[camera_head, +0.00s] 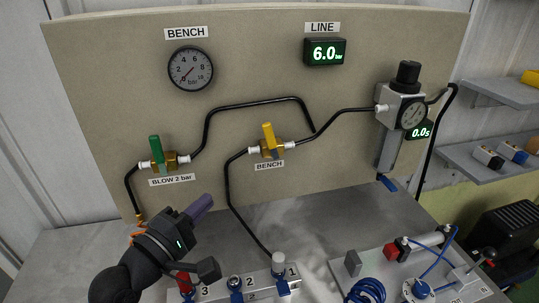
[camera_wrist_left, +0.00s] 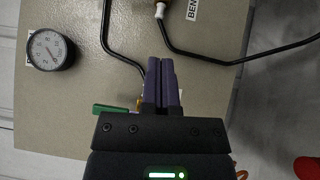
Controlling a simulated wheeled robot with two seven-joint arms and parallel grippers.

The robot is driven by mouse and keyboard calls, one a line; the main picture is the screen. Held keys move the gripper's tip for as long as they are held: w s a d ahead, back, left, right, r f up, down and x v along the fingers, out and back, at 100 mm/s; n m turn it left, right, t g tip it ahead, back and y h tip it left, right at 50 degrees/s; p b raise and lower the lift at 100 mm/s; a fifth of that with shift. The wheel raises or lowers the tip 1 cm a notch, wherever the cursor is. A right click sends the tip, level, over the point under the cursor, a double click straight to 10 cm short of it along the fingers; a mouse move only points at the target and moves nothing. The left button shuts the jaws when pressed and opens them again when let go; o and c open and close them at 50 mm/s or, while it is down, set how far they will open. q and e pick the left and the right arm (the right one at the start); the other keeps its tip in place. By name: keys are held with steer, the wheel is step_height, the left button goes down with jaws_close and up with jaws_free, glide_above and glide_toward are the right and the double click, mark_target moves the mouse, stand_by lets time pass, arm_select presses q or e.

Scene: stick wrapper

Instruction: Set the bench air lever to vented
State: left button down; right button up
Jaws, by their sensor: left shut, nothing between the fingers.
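The bench air valve's yellow lever (camera_head: 268,134) stands upright, leaning slightly left, across the near-level pipe and above a BENCH label (camera_head: 269,165). My left gripper (camera_head: 207,203) is below and left of it, clear of it, shut and empty with purple fingers. In the left wrist view, the shut fingers (camera_wrist_left: 162,82) point at the panel; the BENCH label (camera_wrist_left: 192,10) is partly cut off at the top and the yellow lever is out of view. The round BENCH gauge (camera_head: 190,68) has a needle too small to read surely. My right gripper is not in view.
A green lever (camera_head: 155,149) stands on the BLOW 2 bar valve left of the bench valve. Black hoses (camera_head: 229,190) run over the panel. A regulator (camera_head: 401,108) is at right; the LINE display (camera_head: 325,52) reads 6.0 bar. Numbered fittings and blue tubing (camera_head: 366,290) lie in front.

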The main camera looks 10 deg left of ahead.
mark_target(270, 136)
arm_select(q)
steer(key=w+d+r+n, duration=0.1)
steer(key=w+d+r, duration=0.1)
steer(key=w, duration=0.4)
steer(key=w+d+r+t+p, duration=0.1)
steer(key=w+d+r, duration=0.2)
steer(key=w+d, duration=0.1)
steer(key=shift+w+d+r+n, duration=0.3)
steer(key=shift+w+n, duration=0.1)
steer(key=shift+w, duration=0.45)
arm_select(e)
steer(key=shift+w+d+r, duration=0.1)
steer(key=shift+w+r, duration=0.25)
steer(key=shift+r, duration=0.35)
